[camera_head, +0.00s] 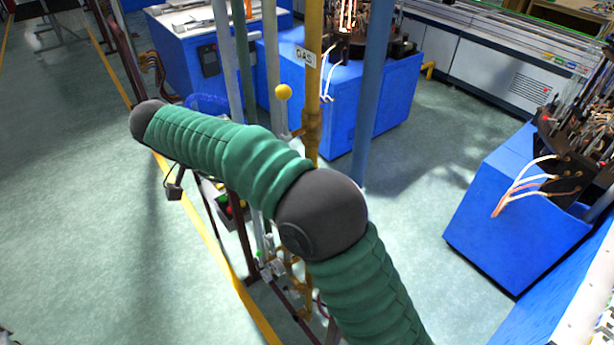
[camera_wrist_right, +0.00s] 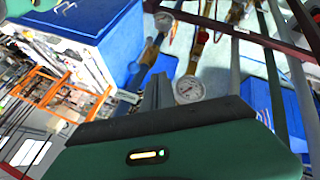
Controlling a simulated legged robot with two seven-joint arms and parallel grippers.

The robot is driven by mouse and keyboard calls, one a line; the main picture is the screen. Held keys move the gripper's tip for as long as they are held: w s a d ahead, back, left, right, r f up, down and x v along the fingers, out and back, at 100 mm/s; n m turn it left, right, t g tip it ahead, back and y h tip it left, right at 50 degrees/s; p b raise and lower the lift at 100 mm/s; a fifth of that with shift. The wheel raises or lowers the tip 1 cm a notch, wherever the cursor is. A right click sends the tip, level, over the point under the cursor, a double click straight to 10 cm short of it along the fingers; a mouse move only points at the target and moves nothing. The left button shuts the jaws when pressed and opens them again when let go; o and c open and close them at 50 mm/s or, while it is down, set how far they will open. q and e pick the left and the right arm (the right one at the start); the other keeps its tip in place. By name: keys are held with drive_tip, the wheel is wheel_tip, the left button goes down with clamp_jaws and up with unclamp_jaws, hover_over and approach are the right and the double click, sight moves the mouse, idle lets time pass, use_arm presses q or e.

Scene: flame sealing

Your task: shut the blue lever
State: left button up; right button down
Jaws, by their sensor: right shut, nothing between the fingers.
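My right arm with its green sleeve crosses the middle of the head view, and its hand end is hidden there. In the right wrist view my right gripper (camera_wrist_right: 158,92) shows as a grey tip above the dark rim of my wrist, shut and empty. A blue part (camera_wrist_right: 160,68) lies just beyond the gripper tip; I cannot tell whether it is the blue lever or part of the piping, or whether the gripper touches it. In the head view a thick blue pipe (camera_head: 371,90) stands upright behind my arm. No blue lever can be made out there. My left gripper is not in view.
A round gauge (camera_wrist_right: 190,89) is close to my right gripper. Blue machine cabinets (camera_head: 395,92) stand behind and at right (camera_head: 515,210). Green floor (camera_head: 80,230) is open at left.

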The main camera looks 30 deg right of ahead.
use_arm(q)
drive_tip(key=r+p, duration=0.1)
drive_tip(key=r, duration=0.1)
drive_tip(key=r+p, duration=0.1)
drive_tip(key=p, duration=0.1)
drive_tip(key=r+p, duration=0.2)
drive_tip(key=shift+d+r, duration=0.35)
use_arm(e)
drive_tip(key=s+d+f, duration=0.5)
drive_tip(key=d+f, duration=0.1)
drive_tip(key=d, duration=0.2)
drive_tip(key=shift+s+d+f+m, duration=0.3)
drive_tip(key=shift+s+f, duration=0.05)
drive_tip(key=shift+f, duration=0.05)
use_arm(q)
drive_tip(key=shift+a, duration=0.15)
use_arm(e)
drive_tip(key=shift+w+a, duration=0.1)
drive_tip(key=shift+a, duration=0.05)
